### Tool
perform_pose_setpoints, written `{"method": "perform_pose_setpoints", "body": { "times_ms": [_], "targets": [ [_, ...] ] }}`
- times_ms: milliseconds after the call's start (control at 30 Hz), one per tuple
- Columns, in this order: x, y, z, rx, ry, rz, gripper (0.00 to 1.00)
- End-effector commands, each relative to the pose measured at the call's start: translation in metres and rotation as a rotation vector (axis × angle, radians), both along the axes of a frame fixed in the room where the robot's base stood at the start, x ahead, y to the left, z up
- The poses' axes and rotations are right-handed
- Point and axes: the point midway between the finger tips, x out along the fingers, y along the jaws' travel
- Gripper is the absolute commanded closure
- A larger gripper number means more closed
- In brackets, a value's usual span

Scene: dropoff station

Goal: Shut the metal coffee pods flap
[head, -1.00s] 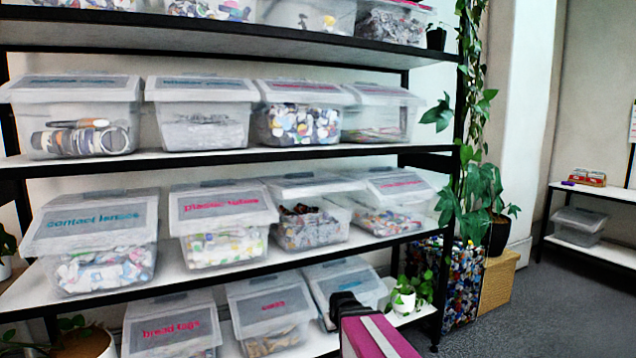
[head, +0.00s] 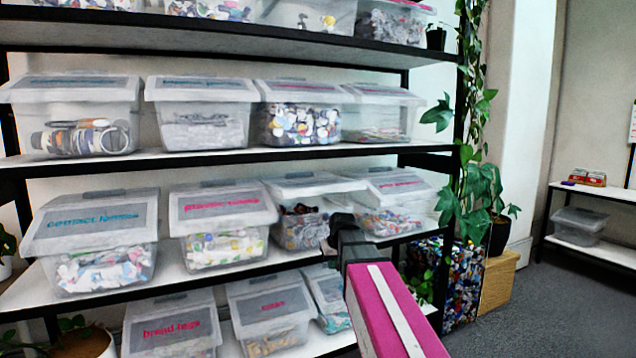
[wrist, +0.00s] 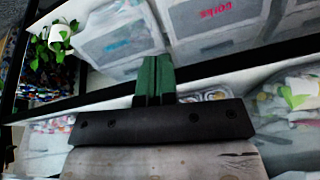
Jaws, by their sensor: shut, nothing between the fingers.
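The third bin from the left (head: 303,228) on the third shelf down is clear and holds dark and shiny pod-like pieces. Its front flap (head: 313,187) stands raised, so I look in under it; no label on it is readable. My gripper (head: 338,226) is in front of this bin's lower right side, below the raised flap, and hides part of it. I cannot tell whether it touches the bin. In the wrist view, the green fingers (wrist: 153,78) are together with nothing between them. A little of a bin's shiny contents (wrist: 210,95) shows beside the fingers.
The plastic-labelled bin (head: 222,212) and a pink-labelled bin (head: 385,190) flank it, lids down. The corks bin (head: 268,310) is on the shelf below. The shelf above (head: 230,157) is close overhead. A trailing plant (head: 470,190) hangs at the right.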

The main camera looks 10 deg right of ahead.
Motion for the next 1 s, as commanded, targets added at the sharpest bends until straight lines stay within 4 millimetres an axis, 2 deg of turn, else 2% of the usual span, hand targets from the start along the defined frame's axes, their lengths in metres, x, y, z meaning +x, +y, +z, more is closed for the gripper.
{"method": "perform_pose_setpoints", "body": {
  "times_ms": [33,300,500,700,833,1000],
  "targets": [
    [0.013,0.000,0.022,0.003,-0.023,0.009,1.00],
    [0.048,0.004,0.133,0.020,-0.136,0.062,1.00],
    [0.064,0.007,0.220,0.027,-0.222,0.106,1.00],
    [0.069,0.010,0.307,0.030,-0.305,0.149,1.00],
    [0.068,0.012,0.349,0.031,-0.345,0.171,1.00],
    [0.065,0.013,0.377,0.030,-0.373,0.187,1.00]
  ]
}}
